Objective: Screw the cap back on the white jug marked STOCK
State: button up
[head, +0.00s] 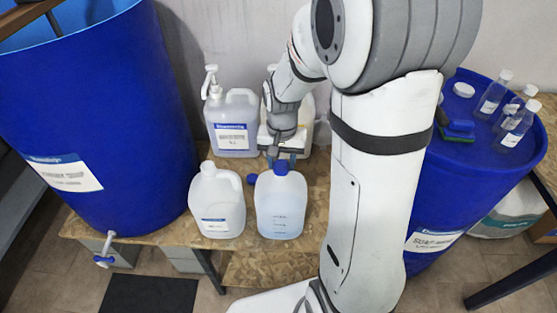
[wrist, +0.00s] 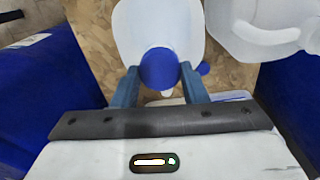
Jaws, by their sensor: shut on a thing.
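My gripper (head: 281,157) points down at the front of the board and is shut on a blue cap (wrist: 158,68). The cap also shows in the head view (head: 281,168), at the top of a translucent jug with pale blue liquid and level marks (head: 279,210). The wrist view shows this jug (wrist: 150,28) behind the cap. I cannot tell whether the cap is threaded on. A white jug with a small label (head: 216,205) stands to its left, with no blue cap on its neck. A second blue cap (head: 252,179) lies between the jugs. I cannot read STOCK on either jug.
A pump jug (head: 232,125) stands behind, and another container is partly hidden by my wrist. Large blue drums stand left (head: 95,110) and right (head: 470,170). The right drum carries clear bottles (head: 515,125), a white lid (head: 463,89) and a brush (head: 457,126).

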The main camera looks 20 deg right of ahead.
jog(key=shift+f+m, duration=0.1)
jog(key=shift+m, duration=0.4)
jog(key=shift+s, duration=0.1)
jog(key=m, duration=0.4)
jog(key=o, duration=1.5)
jog(key=shift+r, duration=0.2)
jog(key=shift+r+p, duration=3.05)
jog(key=shift+r, duration=0.9)
